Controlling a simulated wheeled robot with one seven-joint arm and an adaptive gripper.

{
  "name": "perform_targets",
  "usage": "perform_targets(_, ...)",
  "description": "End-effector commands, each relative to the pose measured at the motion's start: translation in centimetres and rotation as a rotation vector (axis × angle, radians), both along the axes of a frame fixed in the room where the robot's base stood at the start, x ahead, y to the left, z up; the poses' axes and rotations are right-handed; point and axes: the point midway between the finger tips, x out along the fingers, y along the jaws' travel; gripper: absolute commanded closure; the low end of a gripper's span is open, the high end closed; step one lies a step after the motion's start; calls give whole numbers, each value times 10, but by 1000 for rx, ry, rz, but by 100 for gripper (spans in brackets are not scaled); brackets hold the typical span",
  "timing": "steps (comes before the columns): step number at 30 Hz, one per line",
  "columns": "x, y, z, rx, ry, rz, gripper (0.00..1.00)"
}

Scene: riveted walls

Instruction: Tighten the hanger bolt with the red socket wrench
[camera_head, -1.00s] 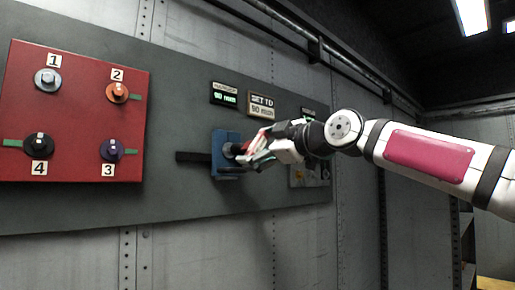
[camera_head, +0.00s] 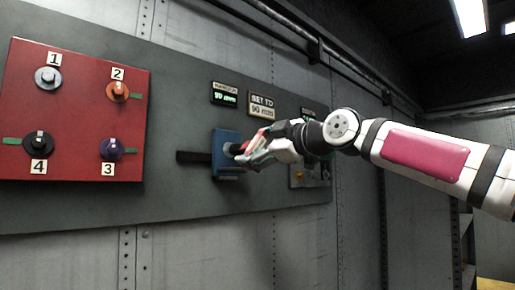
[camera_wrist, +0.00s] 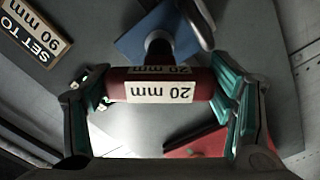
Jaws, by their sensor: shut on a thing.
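A red cylindrical handle with white "20 mm" labels (camera_wrist: 160,88) lies crosswise between my gripper's (camera_wrist: 163,96) two teal-padded fingers. I take it for the red socket wrench; its handle also shows in the head view (camera_head: 257,140). A dark neck (camera_wrist: 158,47) runs from the handle toward a blue block (camera_head: 227,170) on the wall board. The blue block also shows in the wrist view (camera_wrist: 135,45). My gripper is shut on the handle in front of the block. I cannot make out a hanger bolt; the far end of the neck is hidden.
A red panel (camera_head: 75,78) with several numbered knobs is at left on the dark board (camera_head: 180,125). A black bar (camera_head: 192,157) runs left from the block. A lit display (camera_head: 224,94) and a "SET TO 90 mm" sign (camera_head: 262,105) are above.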

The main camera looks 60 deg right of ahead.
Motion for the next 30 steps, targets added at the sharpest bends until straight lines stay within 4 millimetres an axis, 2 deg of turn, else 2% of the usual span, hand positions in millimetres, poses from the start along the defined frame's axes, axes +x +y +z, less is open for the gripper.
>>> perform_targets(20,18,-4,1,-1,-2,0,85)
perform_targets(30,18,-4,1,-1,-2,0,85)
